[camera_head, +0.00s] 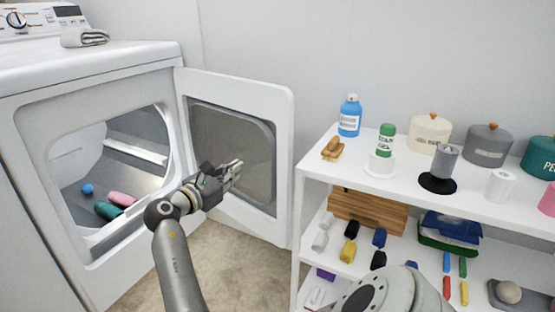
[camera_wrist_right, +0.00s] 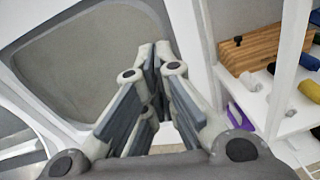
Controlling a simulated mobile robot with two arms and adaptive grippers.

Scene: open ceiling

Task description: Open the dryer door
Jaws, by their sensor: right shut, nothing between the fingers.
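The white dryer (camera_head: 95,75) stands at the left in the head view. Its door (camera_head: 283,160) is swung wide open to the right, and its grey inner panel (camera_head: 232,150) faces me. The drum opening shows a blue ball, a pink item and a green item (camera_head: 108,211) inside. My right gripper (camera_head: 238,168) is shut and empty in front of the door's inner side. In the right wrist view my shut fingers (camera_wrist_right: 155,55) point at the door's inner panel (camera_wrist_right: 85,65), near its edge; I cannot tell whether they touch. My left gripper is not in view.
A white shelf unit (camera_head: 330,160) stands right of the door, close to its free edge. It holds bottles, canisters, a wooden box (camera_head: 368,212) and several small items. Some floor (camera_head: 235,265) is clear below the door.

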